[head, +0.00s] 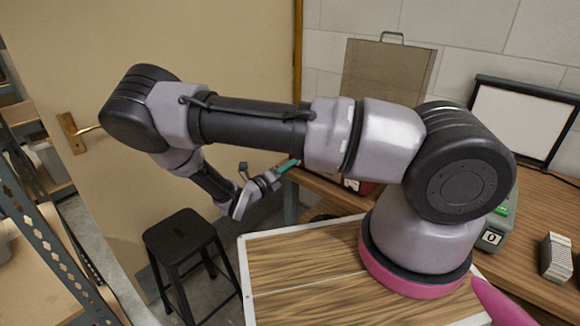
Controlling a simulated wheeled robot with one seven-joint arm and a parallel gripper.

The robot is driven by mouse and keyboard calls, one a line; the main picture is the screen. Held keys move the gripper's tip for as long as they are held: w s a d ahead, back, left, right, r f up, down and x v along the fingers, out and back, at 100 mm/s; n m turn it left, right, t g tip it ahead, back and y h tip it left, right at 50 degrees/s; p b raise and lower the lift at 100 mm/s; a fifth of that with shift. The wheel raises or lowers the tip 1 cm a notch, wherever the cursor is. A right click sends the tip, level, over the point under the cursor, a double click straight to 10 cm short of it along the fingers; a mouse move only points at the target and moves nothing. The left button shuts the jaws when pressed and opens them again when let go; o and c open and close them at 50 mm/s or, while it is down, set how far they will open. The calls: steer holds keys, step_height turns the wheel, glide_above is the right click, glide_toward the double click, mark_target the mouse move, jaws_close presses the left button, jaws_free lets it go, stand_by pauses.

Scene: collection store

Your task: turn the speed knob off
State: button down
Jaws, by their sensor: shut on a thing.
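I cannot make out a speed knob in the head view. A grey-green device (497,228) with a green part and a plate marked "0" stands on the wooden desk, partly hidden behind my arm. I cannot tell whether it carries the knob. My gripper (276,174) is small in the view, beyond the left desk edge and above the floor, far from that device. It is shut on a small teal thing (289,165), whose far end lies close to the desk edge in the picture.
A black stool (181,240) stands on the floor at lower left. A metal shelf rack (50,235) is at the left, before a beige door (225,50). The wooden desk (535,215) holds a white framed panel (520,120) and a block of cards (555,257).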

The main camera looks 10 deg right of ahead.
steer(key=n, duration=0.9)
steer(key=shift+n, duration=0.3)
stand_by(0.4)
steer(key=c, duration=0.6)
jaws_free()
